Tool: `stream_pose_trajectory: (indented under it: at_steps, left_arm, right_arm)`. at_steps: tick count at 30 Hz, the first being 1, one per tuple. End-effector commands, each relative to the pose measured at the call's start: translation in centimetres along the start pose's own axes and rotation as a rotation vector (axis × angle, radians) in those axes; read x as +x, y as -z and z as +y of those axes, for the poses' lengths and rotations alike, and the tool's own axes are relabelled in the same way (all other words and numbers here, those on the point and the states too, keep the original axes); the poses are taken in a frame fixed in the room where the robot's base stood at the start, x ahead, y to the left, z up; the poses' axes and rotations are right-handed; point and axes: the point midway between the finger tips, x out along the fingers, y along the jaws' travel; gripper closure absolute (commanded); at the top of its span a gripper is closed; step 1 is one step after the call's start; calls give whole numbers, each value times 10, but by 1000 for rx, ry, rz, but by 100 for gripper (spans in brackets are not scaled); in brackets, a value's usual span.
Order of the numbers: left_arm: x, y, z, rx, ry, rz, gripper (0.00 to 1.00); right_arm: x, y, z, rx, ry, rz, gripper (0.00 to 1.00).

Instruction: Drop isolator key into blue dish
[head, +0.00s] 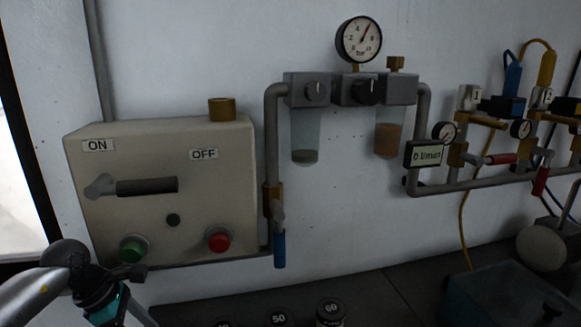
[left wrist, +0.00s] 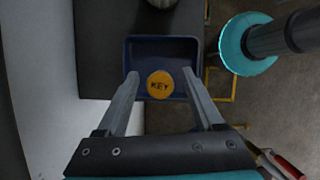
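The isolator key's round orange tag (left wrist: 160,85), marked KEY, shows in the left wrist view. It appears to lie inside the blue dish (left wrist: 133,50), a dark blue square tray on the dark bench. My left gripper (left wrist: 160,73) is open, its two fingers apart on either side of the tag with gaps between. In the head view my left gripper is at the lower left edge, its fingers not clearly visible. The dish and tag do not show in the head view. My right gripper is not in view.
The isolator box (head: 165,190) with ON and OFF labels is on the wall at left. A blue-handled valve (head: 279,248) hangs beside it. Numbered dark cylinders (head: 331,312) stand on the bench. A teal-grey bin (head: 505,295) is at lower right.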

Motion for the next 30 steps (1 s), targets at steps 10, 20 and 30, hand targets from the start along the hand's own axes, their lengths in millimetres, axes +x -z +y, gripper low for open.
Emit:
stream_pose_trajectory:
  at_steps: [10,20,30]
  left_arm:
    - [-4,0,0,0,-1,0,27]
    - [-64,0,1,0,-6,1,27]
    - [-115,0,0,0,-2,0,27]
  right_arm:
    - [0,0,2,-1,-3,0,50]
    - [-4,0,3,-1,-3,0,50]
    - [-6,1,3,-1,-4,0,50]
